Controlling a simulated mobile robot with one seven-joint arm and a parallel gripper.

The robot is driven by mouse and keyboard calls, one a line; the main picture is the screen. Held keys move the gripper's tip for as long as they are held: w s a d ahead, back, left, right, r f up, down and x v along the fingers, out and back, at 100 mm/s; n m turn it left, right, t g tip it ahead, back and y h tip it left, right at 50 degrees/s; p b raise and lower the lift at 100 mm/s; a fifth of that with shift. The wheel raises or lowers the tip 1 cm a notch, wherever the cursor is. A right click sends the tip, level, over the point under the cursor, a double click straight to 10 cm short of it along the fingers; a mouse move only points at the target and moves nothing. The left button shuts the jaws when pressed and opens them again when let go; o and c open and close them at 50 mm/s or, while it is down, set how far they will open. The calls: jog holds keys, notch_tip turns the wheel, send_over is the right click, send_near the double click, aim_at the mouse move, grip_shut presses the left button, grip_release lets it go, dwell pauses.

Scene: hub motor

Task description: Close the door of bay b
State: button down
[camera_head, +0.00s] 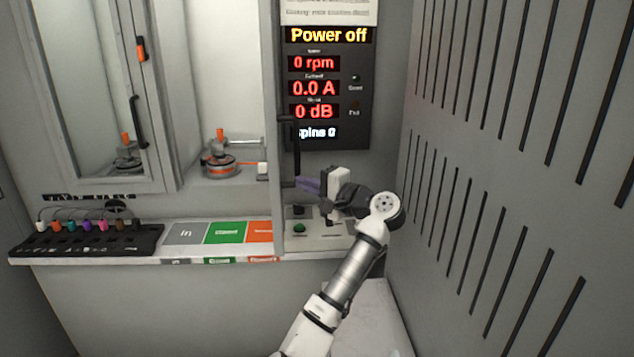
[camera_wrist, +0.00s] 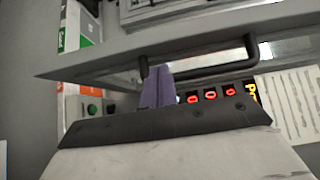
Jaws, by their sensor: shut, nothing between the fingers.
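The right-hand bay (camera_head: 225,100) stands open, and its door (camera_head: 277,100) is swung out and seen nearly edge-on; I read no bay letter. The door's black bar handle (camera_head: 296,150) faces right, toward my arm. In the wrist view the door (camera_wrist: 110,68) crosses the picture with its handle (camera_wrist: 210,69) near the fingers. My gripper (camera_head: 306,185) is shut and empty, with purple fingers beside the lower end of the handle. In the wrist view the fingertips (camera_wrist: 158,72) overlap the handle's left end; I cannot tell if they touch it.
The left bay has a glass door (camera_head: 90,90) that looks closed. A motor with an orange top (camera_head: 219,163) sits inside the open bay. A display panel (camera_head: 328,80) reads "Power off". A slotted grey wall (camera_head: 510,160) stands close at right. Colored plugs (camera_head: 87,226) line the left ledge.

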jog(key=shift+p+x, duration=0.55)
jog(key=shift+x, duration=1.7)
